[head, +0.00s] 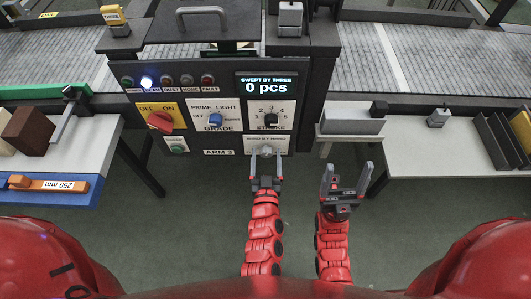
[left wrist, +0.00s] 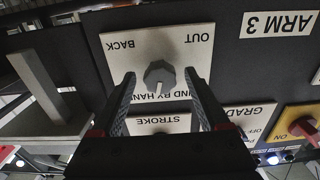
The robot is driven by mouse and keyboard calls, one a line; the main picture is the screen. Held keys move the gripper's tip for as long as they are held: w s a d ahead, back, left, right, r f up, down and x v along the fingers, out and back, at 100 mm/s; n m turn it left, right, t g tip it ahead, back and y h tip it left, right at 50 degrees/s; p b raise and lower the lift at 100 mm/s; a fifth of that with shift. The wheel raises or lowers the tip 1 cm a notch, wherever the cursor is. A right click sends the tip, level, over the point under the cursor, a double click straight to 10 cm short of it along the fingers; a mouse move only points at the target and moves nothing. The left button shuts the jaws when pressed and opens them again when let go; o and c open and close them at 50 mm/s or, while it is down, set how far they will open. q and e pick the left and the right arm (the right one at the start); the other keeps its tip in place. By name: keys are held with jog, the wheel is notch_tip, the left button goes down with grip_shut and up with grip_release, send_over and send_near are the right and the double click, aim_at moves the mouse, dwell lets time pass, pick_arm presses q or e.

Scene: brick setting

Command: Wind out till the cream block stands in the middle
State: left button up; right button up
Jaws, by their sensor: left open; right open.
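The grey wind-by-hand knob (left wrist: 160,76) sits on a white plate (left wrist: 150,48) marked BACK and OUT. In the head view the plate (head: 281,139) is at the bottom of the black panel. My left gripper (head: 265,160) is in front of it. In the left wrist view its open fingers (left wrist: 158,88) lie either side of the knob, with gaps showing; no contact shows. My right gripper (head: 346,176) is open and empty, to the right, below the panel. A cream block (head: 6,128), cut by the left picture edge, is beside a brown block (head: 29,129) on the left table.
The panel also carries a red OFF/ON switch (head: 159,121), a blue GRADE knob (head: 215,121) and a black STROKE knob (head: 270,121). Its display (head: 267,85) reads "SWEPT BY THREE 0 pcs". Conveyors run behind.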

pick_arm(q)
grip_shut()
jog(key=n+b, duration=0.1)
jog(key=n, duration=0.1)
jog(key=shift+f+n, duration=0.1)
jog(key=shift+n, duration=0.3)
jog(key=shift+n+b, duration=0.45)
jog(key=shift+n, duration=0.65)
grip_release()
